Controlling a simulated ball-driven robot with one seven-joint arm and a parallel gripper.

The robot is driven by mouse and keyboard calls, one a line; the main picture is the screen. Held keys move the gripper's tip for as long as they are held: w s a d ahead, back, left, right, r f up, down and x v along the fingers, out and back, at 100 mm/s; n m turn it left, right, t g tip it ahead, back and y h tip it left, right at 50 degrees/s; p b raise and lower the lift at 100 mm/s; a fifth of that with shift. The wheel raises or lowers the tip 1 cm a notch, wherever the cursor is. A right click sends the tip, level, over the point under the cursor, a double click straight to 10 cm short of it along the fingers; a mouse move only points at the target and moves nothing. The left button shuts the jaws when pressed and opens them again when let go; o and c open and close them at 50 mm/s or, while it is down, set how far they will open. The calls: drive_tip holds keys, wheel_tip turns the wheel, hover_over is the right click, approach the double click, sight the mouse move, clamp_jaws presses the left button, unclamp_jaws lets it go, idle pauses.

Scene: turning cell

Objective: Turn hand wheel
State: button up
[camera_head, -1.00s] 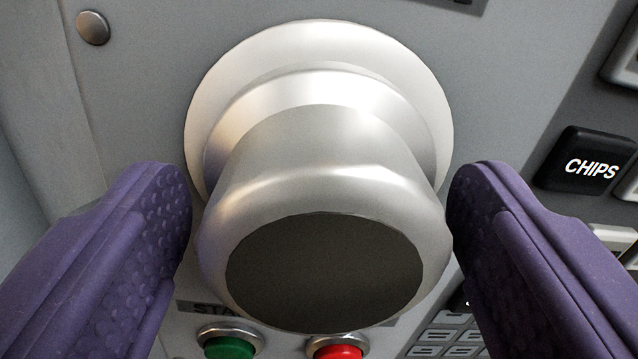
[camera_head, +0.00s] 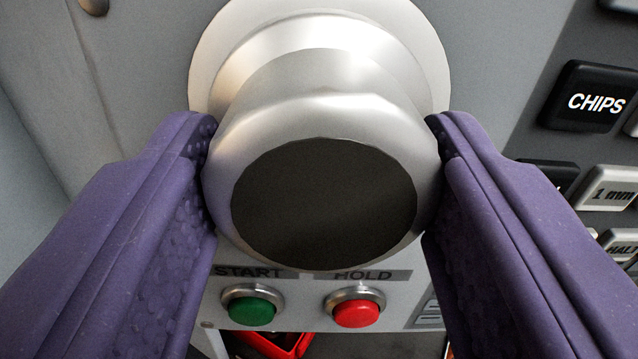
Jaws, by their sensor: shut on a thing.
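The hand wheel (camera_head: 325,100) is a silver round knob with a dark flat end face, standing out from the grey panel on a wide silver flange. It fills the upper middle of the view. My gripper (camera_head: 322,150) has its two purple textured fingers on the left and right sides of the knob. They press against its rim, shut on it. The sides of the knob under the fingertips are hidden.
Below the knob are a green START button (camera_head: 251,304) and a red HOLD button (camera_head: 357,307). A black CHIPS key (camera_head: 590,97) and lighter keys (camera_head: 607,187) lie to the right. A red thing (camera_head: 275,344) shows at the bottom.

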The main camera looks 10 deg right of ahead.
drive_tip(key=m+b, duration=0.2)
drive_tip(key=shift+m, duration=0.4)
drive_tip(key=shift+r+m+b, duration=0.2)
drive_tip(key=shift+m+b, duration=0.65)
drive_tip(key=shift+m, duration=0.75)
drive_tip(key=o, duration=1)
drive_tip(key=shift+w+d+f, duration=0.1)
drive_tip(key=shift+w, duration=0.1)
drive_tip(key=shift+o, duration=0.2)
drive_tip(key=shift+w+f, duration=0.1)
drive_tip(key=shift+w, duration=0.05)
drive_tip(key=s+a+p, duration=0.1)
drive_tip(key=s, duration=0.7)
